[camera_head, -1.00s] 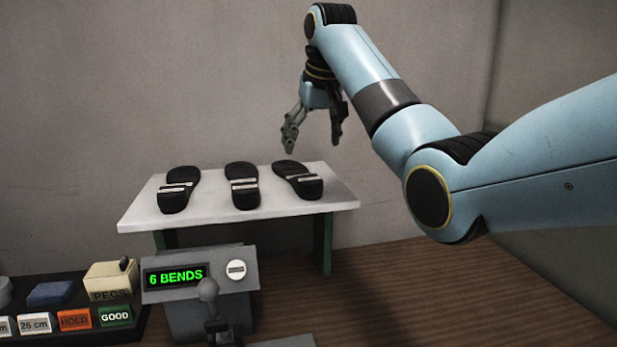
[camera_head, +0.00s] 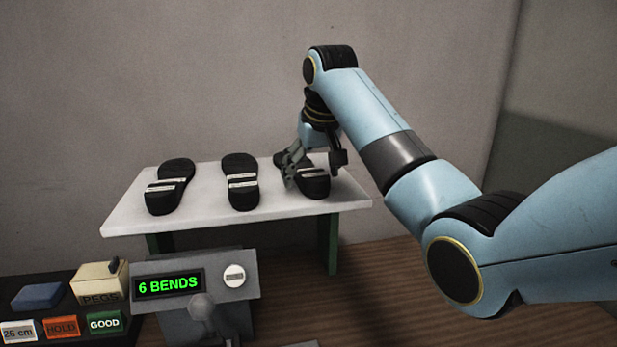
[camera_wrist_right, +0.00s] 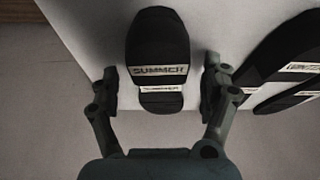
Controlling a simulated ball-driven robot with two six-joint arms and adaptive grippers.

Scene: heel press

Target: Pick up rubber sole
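Three black rubber soles lie on a white raised shelf (camera_head: 128,222) in the head view: a left sole (camera_head: 172,186), a middle sole (camera_head: 240,182) and a right sole (camera_head: 317,186). Each bears pale label strips. My right gripper (camera_head: 315,180) is down at the right sole, a finger on either side of it. In the right wrist view, the sole (camera_wrist_right: 158,45) reads "SUMMER" and lies between the spread fingers of the gripper (camera_wrist_right: 160,92), with gaps on both sides. The fingers hide part of the sole in the head view. My left gripper is not in view.
Another sole (camera_wrist_right: 290,55) lies right of the fingers in the wrist view. In front of the shelf stands a grey unit with a "6 BENDS" display (camera_head: 168,284) and a lever (camera_head: 202,308). Labelled blocks, including "GOOD" (camera_head: 104,323), sit at lower left.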

